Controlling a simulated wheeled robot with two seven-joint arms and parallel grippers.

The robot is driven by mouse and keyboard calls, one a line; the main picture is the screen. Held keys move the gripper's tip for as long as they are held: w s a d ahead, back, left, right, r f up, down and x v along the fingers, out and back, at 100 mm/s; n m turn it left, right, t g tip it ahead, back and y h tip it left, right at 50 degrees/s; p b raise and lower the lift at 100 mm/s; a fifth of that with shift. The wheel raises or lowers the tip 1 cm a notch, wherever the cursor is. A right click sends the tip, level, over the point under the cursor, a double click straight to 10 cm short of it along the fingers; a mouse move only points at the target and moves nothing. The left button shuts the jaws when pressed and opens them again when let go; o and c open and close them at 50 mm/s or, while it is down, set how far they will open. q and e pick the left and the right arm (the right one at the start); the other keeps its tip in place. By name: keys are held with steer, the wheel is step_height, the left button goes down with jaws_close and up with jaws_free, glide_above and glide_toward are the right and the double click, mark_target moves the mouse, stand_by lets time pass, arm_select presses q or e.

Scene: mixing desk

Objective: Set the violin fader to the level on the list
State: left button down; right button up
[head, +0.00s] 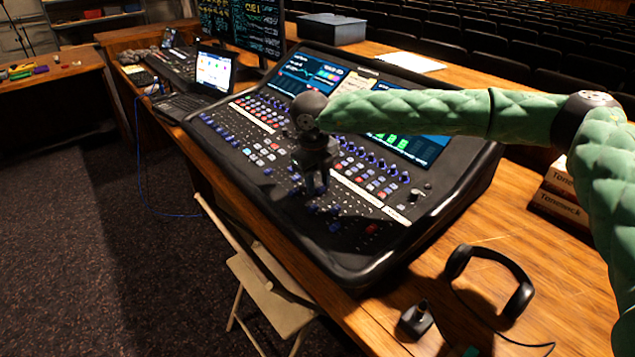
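The black mixing desk (265,173) stands on the wooden table with its rows of faders, coloured buttons and blue knobs. My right gripper (318,188) hangs over the middle of the fader area, pointing down. It hides the faders under it, and I cannot tell whether its fingers are apart or touch a fader. The violin fader cannot be told from the others, as the channel labels are too small to read. A pale sheet (351,90) shows between the desk's screens; its writing is not readable. My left gripper is not in view.
Headphones (490,262) and a small black item (416,318) lie on the table at the lower right. Boxes (560,195) stand near my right arm. A laptop (205,80) is left of the desk. A folding chair (270,285) stands in front.

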steer(key=shift+o, duration=0.6)
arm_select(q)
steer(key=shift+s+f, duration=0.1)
arm_select(e)
steer(key=shift+r, duration=0.2)
steer(key=r, duration=0.2)
steer(key=r+b, duration=0.1)
steer(key=r, duration=0.3)
steer(key=shift+s+a, duration=0.2)
steer(key=shift+a, duration=0.1)
steer(key=shift+r+b, duration=0.35)
steer(key=shift+r, duration=0.2)
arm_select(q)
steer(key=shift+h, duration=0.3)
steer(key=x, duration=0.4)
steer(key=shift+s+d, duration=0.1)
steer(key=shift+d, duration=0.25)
arm_select(e)
steer(key=shift+r, duration=0.1)
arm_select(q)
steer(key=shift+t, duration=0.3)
